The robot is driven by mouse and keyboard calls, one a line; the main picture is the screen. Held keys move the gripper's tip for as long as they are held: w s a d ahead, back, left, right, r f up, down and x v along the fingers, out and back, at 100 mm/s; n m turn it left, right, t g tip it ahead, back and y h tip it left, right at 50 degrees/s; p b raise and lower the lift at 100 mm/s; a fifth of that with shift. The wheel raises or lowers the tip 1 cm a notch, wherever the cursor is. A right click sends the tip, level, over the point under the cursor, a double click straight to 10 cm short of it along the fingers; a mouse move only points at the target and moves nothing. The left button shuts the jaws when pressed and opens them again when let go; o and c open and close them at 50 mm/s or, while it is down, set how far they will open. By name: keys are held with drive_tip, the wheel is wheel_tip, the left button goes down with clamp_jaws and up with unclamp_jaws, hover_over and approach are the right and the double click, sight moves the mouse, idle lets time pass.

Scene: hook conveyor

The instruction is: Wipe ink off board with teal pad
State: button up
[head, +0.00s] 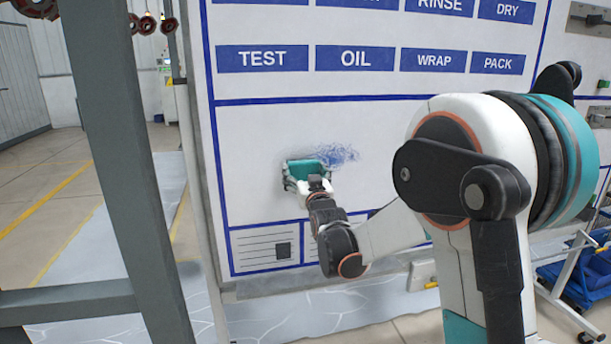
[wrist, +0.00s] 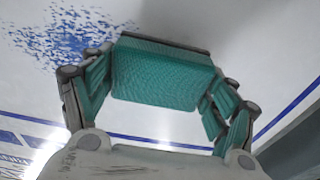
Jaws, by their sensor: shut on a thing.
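The white board (head: 260,125) stands upright ahead, with blue lines and blue labels. A patch of blue ink (head: 338,155) marks its middle panel; it also shows at the upper left of the wrist view (wrist: 70,38). My gripper (head: 304,173) is shut on the teal pad (wrist: 165,75), one finger at each side of it. The pad's far edge is at the board's face, just left of and slightly below the ink in the head view. Whether it touches the board is hard to tell. Some ink may be hidden behind the pad.
A grey steel post (head: 125,150) stands at the left, in front of the board's left edge. Blue-printed labels (head: 355,58) fill the board's top. A blue cart (head: 580,275) is at the lower right. Open floor lies at the left.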

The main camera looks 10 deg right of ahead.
sight(316, 172)
drive_tip(key=shift+w, duration=0.95)
idle(0.7)
drive_tip(key=shift+s+d, duration=0.1)
drive_tip(key=shift+d, duration=1.65)
drive_tip(key=shift+d+b, duration=0.4)
drive_tip(key=shift+d, duration=8.2)
drive_tip(key=shift+a, duration=5.3)
